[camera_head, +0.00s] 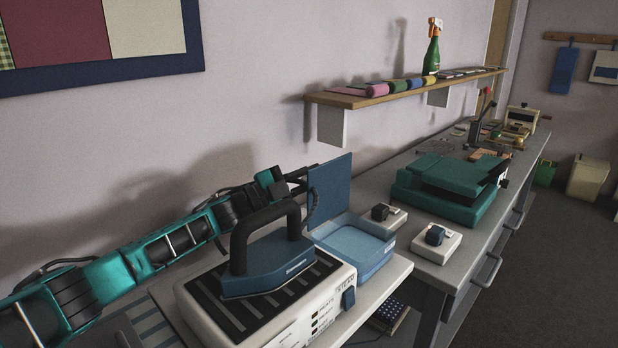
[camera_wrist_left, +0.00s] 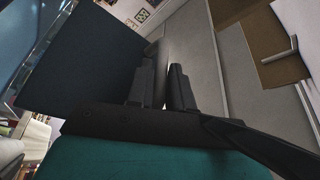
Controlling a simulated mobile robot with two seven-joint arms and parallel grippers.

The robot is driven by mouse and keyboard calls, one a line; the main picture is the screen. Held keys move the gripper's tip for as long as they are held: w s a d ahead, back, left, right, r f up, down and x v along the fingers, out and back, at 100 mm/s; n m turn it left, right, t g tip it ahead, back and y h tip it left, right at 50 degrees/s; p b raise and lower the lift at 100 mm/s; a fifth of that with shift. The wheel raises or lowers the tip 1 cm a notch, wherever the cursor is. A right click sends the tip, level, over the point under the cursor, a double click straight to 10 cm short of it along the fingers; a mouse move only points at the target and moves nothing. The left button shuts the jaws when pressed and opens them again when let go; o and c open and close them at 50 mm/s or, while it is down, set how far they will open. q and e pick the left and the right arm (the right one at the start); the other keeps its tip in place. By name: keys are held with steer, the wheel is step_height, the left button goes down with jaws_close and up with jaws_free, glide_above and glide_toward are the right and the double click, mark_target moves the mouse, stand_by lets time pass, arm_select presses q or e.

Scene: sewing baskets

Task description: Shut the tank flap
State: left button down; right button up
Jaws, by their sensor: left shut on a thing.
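The tank flap (camera_head: 330,188) is a flat blue panel standing upright at the back of the light blue open tank (camera_head: 372,240), beside the steam station. My left gripper (camera_head: 303,174) reaches in from the left behind the iron and is shut at the flap's left edge. In the left wrist view the dark fingers (camera_wrist_left: 163,88) are close together, with the flap (camera_wrist_left: 82,60) as a large dark blue panel beside them. The exact contact is partly hidden. My right gripper is not in view.
A blue iron (camera_head: 268,262) with a dark handle stands on the white steam station (camera_head: 325,310), close in front of my left arm. Two small devices (camera_head: 437,245) and a green case (camera_head: 445,190) stand to the right. A wall shelf (camera_head: 400,92) hangs above.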

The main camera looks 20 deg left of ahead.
mark_target(318, 184)
arm_select(q)
steer(key=shift+r, duration=0.1)
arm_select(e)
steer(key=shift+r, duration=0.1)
